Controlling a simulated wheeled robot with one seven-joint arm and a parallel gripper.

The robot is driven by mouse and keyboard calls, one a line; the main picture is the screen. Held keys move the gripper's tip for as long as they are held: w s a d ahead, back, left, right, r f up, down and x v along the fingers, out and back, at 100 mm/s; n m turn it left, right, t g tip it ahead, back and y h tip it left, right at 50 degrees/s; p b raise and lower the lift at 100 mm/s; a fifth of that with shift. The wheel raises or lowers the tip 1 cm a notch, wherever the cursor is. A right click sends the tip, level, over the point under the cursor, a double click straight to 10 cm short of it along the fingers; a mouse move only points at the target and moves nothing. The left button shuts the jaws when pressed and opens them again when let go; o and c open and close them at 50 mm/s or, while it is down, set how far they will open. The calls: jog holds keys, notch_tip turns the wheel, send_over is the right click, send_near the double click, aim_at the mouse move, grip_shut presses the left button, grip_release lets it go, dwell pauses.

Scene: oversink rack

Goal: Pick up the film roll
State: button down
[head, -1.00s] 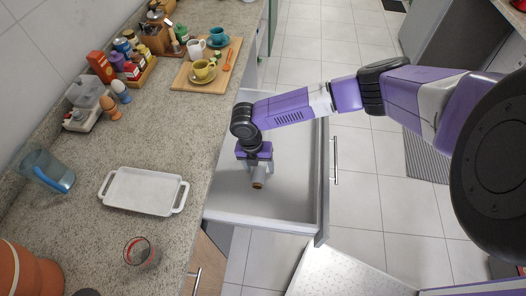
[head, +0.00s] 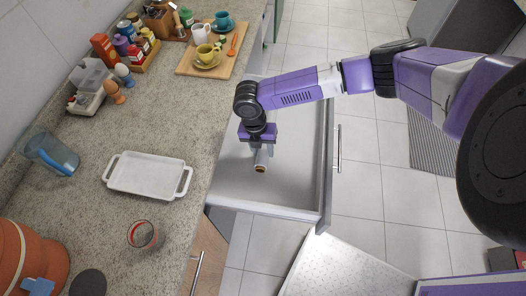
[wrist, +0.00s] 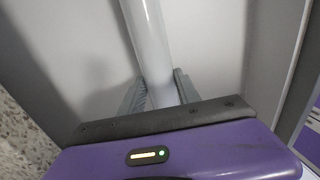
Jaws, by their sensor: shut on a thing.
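The film roll (wrist: 151,42) is a pale, smooth tube in the wrist view, running up from between the fingers to the top edge. In the head view its brownish end (head: 260,168) shows just below my gripper (head: 262,152). My gripper also shows in the wrist view (wrist: 160,92), with its grey ribbed fingers shut on the roll from both sides. The gripper and roll are over or inside the open drawer (head: 297,165). How far the roll is above the drawer floor, I cannot tell.
The drawer's front panel with its handle (head: 339,150) stands right of the gripper. The stone counter (head: 110,225) borders it on the left, with a white tray (head: 148,174) and a glass (head: 142,235). The visible drawer floor looks bare.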

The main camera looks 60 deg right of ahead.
notch_tip(320, 180, up, 18)
jog(key=shift+f+b, duration=0.2)
jog(key=shift+b, duration=0.25)
